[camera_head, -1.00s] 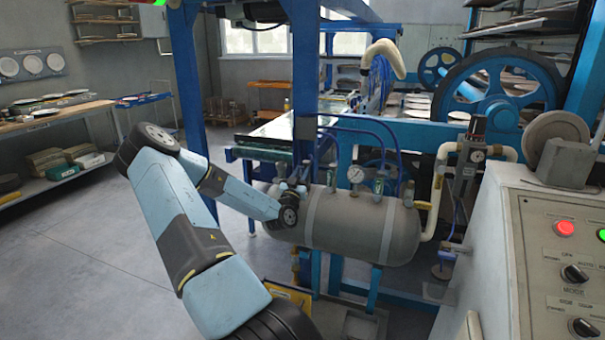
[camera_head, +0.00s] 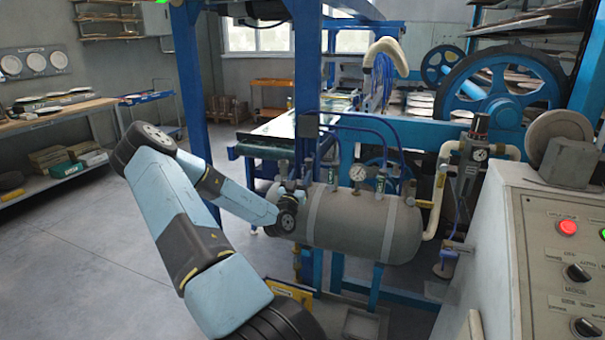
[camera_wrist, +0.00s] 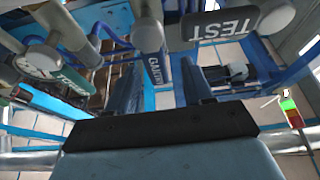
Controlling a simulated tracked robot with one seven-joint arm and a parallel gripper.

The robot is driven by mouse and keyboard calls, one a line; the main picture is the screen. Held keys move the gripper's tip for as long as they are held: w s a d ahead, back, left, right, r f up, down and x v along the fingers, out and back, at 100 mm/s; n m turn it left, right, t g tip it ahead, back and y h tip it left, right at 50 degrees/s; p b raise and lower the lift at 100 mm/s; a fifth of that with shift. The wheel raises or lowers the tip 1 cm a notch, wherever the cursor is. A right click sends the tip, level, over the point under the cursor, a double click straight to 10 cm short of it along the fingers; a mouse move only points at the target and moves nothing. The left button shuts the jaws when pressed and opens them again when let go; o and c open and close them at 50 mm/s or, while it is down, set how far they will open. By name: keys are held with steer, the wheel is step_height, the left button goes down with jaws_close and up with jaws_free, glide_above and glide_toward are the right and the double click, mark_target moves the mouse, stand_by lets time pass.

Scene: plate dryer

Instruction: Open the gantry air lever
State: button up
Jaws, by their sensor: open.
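The grey air tank (camera_head: 345,228) carries a row of valves with tagged levers and a gauge on top. In the wrist view the dark tag reading GANTRY (camera_wrist: 154,70) hangs from a grey cylindrical lever end (camera_wrist: 147,35). My gripper (camera_wrist: 158,70) is open, with one finger on each side of this tag; I cannot tell whether either finger touches it. The TEST lever tag (camera_wrist: 222,25) is just to the right, and a green tag (camera_wrist: 75,82) is to the left. In the head view my gripper (camera_head: 303,183) is at the valves' left end, largely hiding the gantry lever.
Blue pipes (camera_head: 375,125) and a pressure gauge (camera_head: 358,174) crowd the tank top. A control cabinet (camera_head: 545,225) stands at the right. A blue frame post (camera_head: 307,90) rises behind my gripper. Open floor (camera_head: 90,250) lies at the left.

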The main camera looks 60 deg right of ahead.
steer(key=v, duration=1.1)
steer(key=shift+f, duration=0.15)
steer(key=shift+w, duration=0.1)
steer(key=x, duration=1.3)
steer(key=shift+s, duration=0.25)
steer(key=shift+w+d+r, duration=0.15)
steer(key=shift+d+r, duration=0.2)
steer(key=shift+w+f, duration=0.1)
